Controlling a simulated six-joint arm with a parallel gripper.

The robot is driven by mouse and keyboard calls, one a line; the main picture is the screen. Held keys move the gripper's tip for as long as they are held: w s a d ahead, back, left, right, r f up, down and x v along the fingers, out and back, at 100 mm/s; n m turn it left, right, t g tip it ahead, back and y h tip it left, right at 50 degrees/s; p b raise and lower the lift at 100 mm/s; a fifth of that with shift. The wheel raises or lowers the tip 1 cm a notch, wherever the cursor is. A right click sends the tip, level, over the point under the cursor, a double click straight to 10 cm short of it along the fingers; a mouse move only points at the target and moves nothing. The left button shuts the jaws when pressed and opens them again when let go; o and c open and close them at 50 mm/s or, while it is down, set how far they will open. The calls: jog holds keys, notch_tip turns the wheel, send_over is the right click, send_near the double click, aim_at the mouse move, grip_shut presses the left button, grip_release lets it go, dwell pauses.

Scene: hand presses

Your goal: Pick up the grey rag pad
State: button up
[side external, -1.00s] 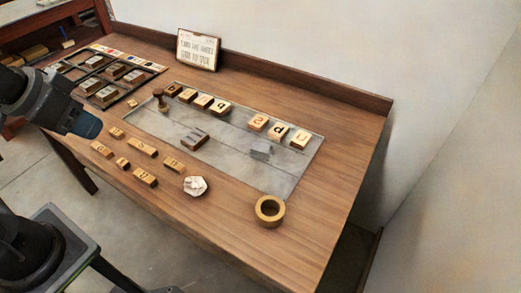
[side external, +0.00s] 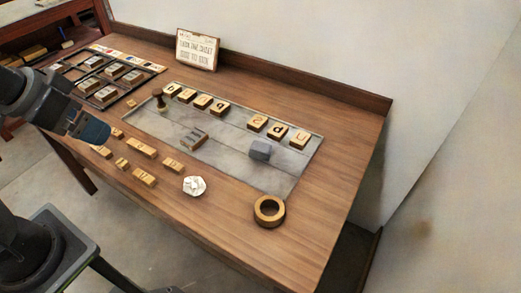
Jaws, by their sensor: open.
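The grey rag pad (side external: 260,150) is a small grey block-like piece. It sits on the right part of the grey metal slab (side external: 228,150), in front of the row of letter blocks. My gripper (side external: 97,132) is at the left, over the table's front-left edge, with a dark blue-grey end. It is open and well apart from the pad. Its fingertips are too small and dark to make out clearly.
Several wooden letter blocks (side external: 202,102) line the slab's back, with a stamp (side external: 158,98) at its left. Loose blocks (side external: 143,149), a white crumpled piece (side external: 194,186) and a brass ring (side external: 269,211) lie in front. A type tray (side external: 105,77) and a sign (side external: 197,49) stand behind.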

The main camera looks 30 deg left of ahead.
jog(key=n+g, duration=0.3)
jog(key=g, duration=0.3)
send_over(259, 150)
jog(key=f, duration=2.3)
jog(key=shift+s+d+f, duration=0.15)
jog(key=shift+d+f, duration=0.05)
jog(key=shift+f, duration=0.1)
jog(key=shift+a+f, duration=0.2)
jog(key=shift+f, duration=2.65)
jog(key=shift+c, duration=0.3)
